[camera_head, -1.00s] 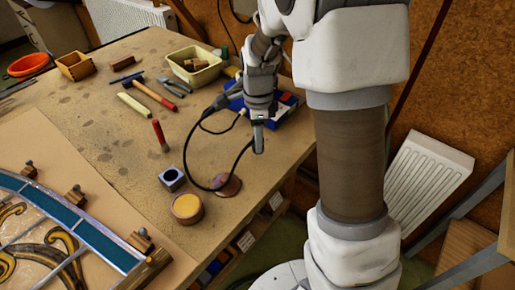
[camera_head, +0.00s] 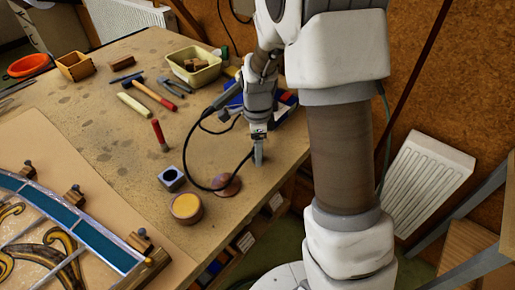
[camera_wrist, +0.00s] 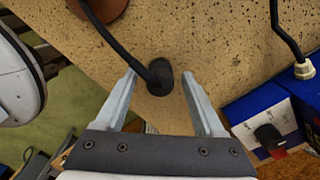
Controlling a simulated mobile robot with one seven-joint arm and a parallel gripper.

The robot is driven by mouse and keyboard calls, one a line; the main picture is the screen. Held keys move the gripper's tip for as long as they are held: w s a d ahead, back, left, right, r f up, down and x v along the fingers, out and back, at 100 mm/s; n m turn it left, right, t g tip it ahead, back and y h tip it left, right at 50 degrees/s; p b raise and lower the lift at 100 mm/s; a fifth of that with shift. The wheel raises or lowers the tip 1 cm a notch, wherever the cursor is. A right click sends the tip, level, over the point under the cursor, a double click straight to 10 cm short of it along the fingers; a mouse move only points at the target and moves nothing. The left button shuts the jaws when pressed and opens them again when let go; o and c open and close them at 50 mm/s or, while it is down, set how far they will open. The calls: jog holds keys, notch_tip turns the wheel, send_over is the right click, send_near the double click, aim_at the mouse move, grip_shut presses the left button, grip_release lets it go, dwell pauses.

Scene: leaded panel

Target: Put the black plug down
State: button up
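The black plug (camera_wrist: 160,77) shows in the wrist view between the two fingers of my gripper (camera_wrist: 160,76). The fingers are open, with a gap on either side of the plug. The plug appears to rest on the speckled bench top (camera_wrist: 215,45), close to the bench edge. Its black cable (camera_wrist: 118,48) runs off to the upper left. In the head view my gripper (camera_head: 258,158) points down at the bench's right side, and the cable (camera_head: 187,158) loops left from it. The plug itself is hard to make out there.
A reddish-brown disc (camera_head: 227,185), a round tin (camera_head: 186,207) and a grey block with a hole (camera_head: 171,178) stand left of my gripper. A blue box (camera_wrist: 266,122) with a dark knob is close on the right in the wrist view. The leaded panel (camera_head: 80,222) lies at lower left.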

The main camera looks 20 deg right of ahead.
notch_tip(320, 180, up, 12)
jog(key=p, duration=0.2)
jog(key=s+r+n+t, duration=0.2)
jog(key=s+r+n, duration=0.3)
jog(key=s+n, duration=0.5)
jog(key=s+r+n+t, duration=0.3)
jog(key=s+r+n, duration=0.3)
jog(key=s+n, duration=0.4)
jog(key=shift+s+t, duration=0.25)
jog(key=shift+t, duration=0.05)
